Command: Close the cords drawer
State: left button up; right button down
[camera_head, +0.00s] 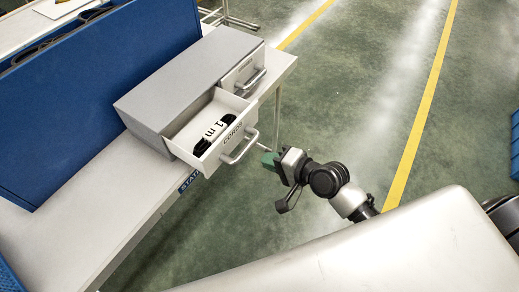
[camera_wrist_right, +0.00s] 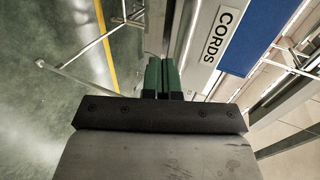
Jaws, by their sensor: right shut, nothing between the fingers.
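The cords drawer (camera_head: 205,158) stands pulled out of the grey cabinet (camera_head: 185,80) in the head view. Black cord and a white "1 m" tag lie inside it. Its front carries a CORDS label and a light bar handle (camera_head: 241,151). My right gripper (camera_head: 268,158) is just right of this handle, in front of the drawer face, with its green fingers together and nothing held. In the right wrist view the shut green fingers (camera_wrist_right: 162,76) point toward the drawer front (camera_wrist_right: 228,20) with its CORDS label; exact contact cannot be told. My left gripper is not visible.
A second drawer (camera_head: 241,76) beside it is shut, with its own handle. The cabinet rests on a white table (camera_head: 70,225) with a blue panel (camera_head: 95,95) behind it. Green floor with yellow lines lies open to the right. A blue crate (camera_head: 515,145) stands at the right edge.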

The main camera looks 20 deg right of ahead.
aim_at(221, 132)
jog(key=shift+w+a+r+p, duration=0.2)
jog(key=shift+w+a, duration=0.3)
jog(key=shift+w, duration=0.2)
jog(key=shift+w+a+r+p, duration=0.15)
jog(key=shift+w+a, duration=0.35)
jog(key=shift+w, duration=0.2)
jog(key=w+a, duration=0.2)
jog(key=w, duration=0.1)
jog(key=w+a, duration=0.3)
jog(key=w, duration=0.1)
jog(key=w+a+p, duration=0.1)
jog(key=w+a, duration=0.2)
jog(key=shift+w+a, duration=0.1)
jog(key=shift+w, duration=0.15)
jog(key=shift+s, duration=0.15)
